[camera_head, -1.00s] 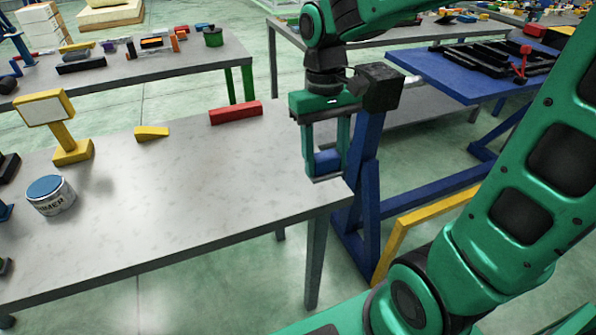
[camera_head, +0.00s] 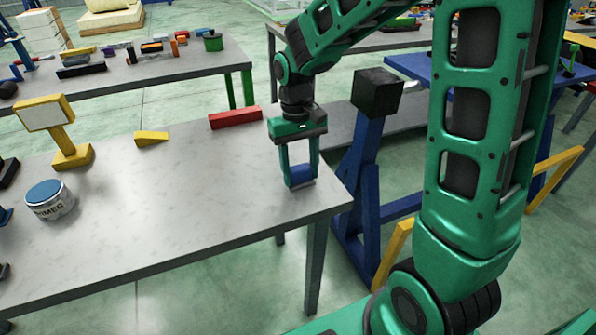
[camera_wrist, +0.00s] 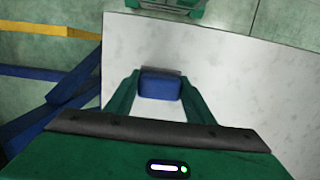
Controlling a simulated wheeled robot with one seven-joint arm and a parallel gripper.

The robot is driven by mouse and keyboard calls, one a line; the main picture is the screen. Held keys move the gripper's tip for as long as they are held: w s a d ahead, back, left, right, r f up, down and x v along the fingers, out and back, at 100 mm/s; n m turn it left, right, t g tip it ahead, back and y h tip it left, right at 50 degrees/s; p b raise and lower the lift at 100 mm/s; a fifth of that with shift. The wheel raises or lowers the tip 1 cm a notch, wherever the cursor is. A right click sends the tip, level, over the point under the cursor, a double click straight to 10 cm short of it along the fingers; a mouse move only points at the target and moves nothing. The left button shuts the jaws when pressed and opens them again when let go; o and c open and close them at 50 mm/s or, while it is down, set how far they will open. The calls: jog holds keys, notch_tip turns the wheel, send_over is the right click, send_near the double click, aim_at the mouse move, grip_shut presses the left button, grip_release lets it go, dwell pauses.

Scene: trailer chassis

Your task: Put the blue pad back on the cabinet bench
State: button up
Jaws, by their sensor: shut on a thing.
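The blue pad (camera_head: 300,172) is a small blue block between the fingertips of my gripper (camera_head: 301,179). In the wrist view the blue pad (camera_wrist: 160,86) sits between the two green fingers of my gripper (camera_wrist: 160,92), which are shut on it. My gripper points down over the right end of a grey-topped bench (camera_head: 200,205), close to its right edge. I cannot tell whether the pad touches the bench top or hangs just above it.
A red block (camera_head: 236,117), a yellow wedge (camera_head: 151,138), a yellow stand (camera_head: 72,155) and a tin with a blue lid (camera_head: 50,200) stand on the bench. A blue post with a black head (camera_head: 377,92) rises beside its right edge. The bench's middle is clear.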

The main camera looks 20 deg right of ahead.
jog(key=shift+f, duration=0.2)
jog(key=shift+f, duration=0.1)
jog(key=o, duration=1)
jog(key=r, duration=0.4)
jog(key=w+r, duration=0.1)
jog(key=r, duration=0.7)
jog(key=shift+w, duration=0.4)
jog(key=s+d+f+m, duration=0.1)
jog(key=s+d+m, duration=0.1)
jog(key=s+d, duration=0.3)
jog(key=s+d+f+m+t, duration=0.1)
jog(key=s+d+f+m, duration=0.1)
jog(key=s+d, duration=0.4)
jog(key=s+d+f+m, duration=0.1)
jog(key=s+d, duration=0.5)
jog(key=s, duration=0.8)
jog(key=shift+s+f+m+t, duration=0.15)
jog(key=shift+m+t, duration=0.25)
jog(key=shift+m, duration=0.3)
